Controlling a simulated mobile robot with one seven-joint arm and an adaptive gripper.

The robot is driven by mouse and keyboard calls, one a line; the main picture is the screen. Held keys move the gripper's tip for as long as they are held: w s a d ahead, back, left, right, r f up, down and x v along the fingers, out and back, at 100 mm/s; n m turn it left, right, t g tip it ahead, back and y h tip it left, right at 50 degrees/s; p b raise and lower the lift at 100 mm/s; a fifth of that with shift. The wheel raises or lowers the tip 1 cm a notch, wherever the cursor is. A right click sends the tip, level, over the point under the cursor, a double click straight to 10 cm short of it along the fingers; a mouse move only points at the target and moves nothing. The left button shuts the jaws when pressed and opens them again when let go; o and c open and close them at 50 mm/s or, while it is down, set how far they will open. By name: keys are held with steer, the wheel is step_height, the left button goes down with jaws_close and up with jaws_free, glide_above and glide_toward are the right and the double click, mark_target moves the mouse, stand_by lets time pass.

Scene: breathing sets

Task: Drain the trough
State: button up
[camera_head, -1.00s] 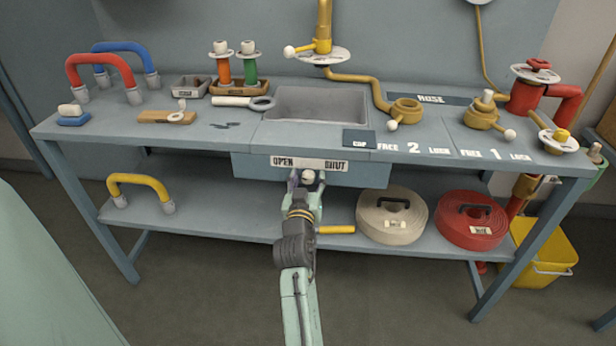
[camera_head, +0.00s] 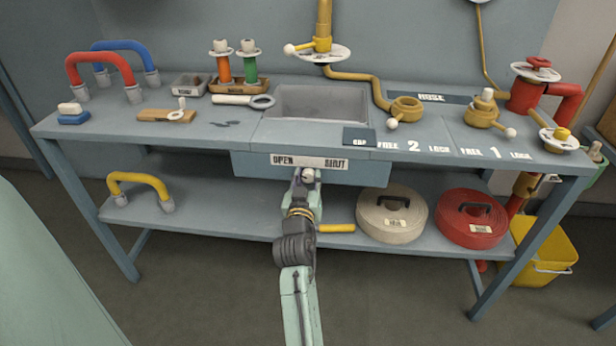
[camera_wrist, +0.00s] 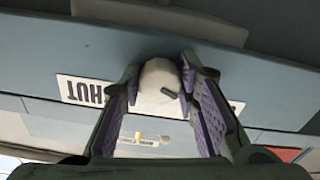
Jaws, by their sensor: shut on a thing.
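The trough (camera_head: 318,92) is a grey basin set into the bench top, and the part of its inside that shows looks empty. Below it, on the bench's front panel, is a label reading OPEN at left and SHUT at right (camera_head: 334,163). My gripper (camera_head: 307,175) is at this label, shut on a white round knob (camera_wrist: 159,88). In the wrist view the knob sits between both finger pads, in front of the panel with the SHUT lettering (camera_wrist: 80,90). The fingers hide part of the knob and label.
A yellow handle bar (camera_head: 336,228) sticks out beside my arm under the panel. Cream (camera_head: 392,215) and red (camera_head: 473,219) hose rolls lie on the lower shelf at right. A yellow hoop handle (camera_head: 139,190) stands at left. The floor in front is clear.

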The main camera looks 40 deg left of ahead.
steer(key=n+p, duration=0.1)
steer(key=n, duration=0.2)
steer(key=shift+w+d, duration=0.1)
steer(key=shift+n, duration=0.9)
steer(key=o, duration=1.2)
steer(key=shift+c, duration=0.2)
steer(key=v, duration=1.2)
